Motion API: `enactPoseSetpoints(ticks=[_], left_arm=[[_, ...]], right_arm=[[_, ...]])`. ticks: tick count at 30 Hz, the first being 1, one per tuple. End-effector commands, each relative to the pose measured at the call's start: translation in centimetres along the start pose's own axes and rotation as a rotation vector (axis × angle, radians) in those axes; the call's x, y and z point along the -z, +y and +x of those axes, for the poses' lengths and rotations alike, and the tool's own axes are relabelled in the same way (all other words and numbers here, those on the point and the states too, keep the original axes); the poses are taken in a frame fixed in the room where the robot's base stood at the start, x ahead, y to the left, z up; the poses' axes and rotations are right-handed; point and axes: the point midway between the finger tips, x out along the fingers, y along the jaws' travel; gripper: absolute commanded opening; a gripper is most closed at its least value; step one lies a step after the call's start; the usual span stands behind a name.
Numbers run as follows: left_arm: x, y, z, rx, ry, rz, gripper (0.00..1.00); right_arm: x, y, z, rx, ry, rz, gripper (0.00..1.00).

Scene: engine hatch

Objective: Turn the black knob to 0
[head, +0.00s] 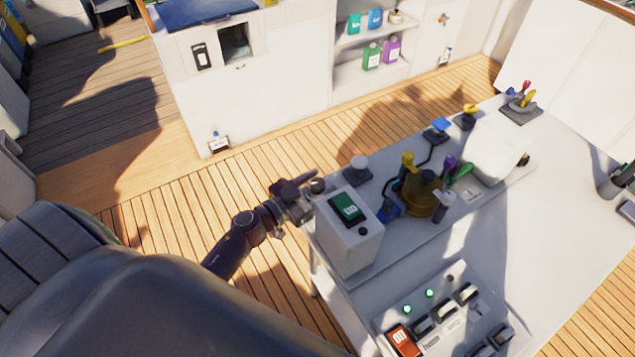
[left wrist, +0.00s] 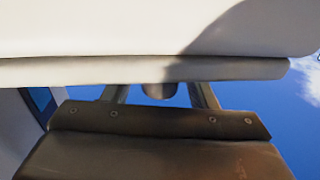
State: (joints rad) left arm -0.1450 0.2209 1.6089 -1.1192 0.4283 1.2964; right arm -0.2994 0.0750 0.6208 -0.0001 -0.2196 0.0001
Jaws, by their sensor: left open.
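A dark round knob (head: 317,185) shows at the left edge of the white console, beside the white box with the green switch. My left gripper (head: 307,194) is open right at this knob, coming from the left; one finger reaches past its far side. In the left wrist view, a dark round end (left wrist: 159,91), probably the knob, sits between the two spread fingers, partly hidden by the gripper body. I cannot tell whether the fingers touch it. No 0 mark is readable. My right gripper is not in view.
The white box (head: 345,255) carries a green switch (head: 347,208) and a small dark round part (head: 363,231). A grey-white knob (head: 358,166) and several colored levers stand farther along the console. A panel with an orange switch (head: 402,341) is in front. Wooden deck (head: 170,215) lies clear at left.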

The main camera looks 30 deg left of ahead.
Motion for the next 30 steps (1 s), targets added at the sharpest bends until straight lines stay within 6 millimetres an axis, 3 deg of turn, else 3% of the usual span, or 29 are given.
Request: enactPoseSetpoints(ticks=[8, 18, 30], left_arm=[[-0.02, 0.01, 0.12, 0.0, 0.0, 0.0, 0.53], [-0.01, 0.0, 0.09, 0.0, 0.0, 0.0, 0.09], [0.2, -0.11, 0.1, -0.084, 0.001, 0.003, 0.09]], right_arm=[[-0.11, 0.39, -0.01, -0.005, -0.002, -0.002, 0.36], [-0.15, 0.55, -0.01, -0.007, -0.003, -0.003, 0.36], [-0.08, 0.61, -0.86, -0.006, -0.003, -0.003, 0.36]])
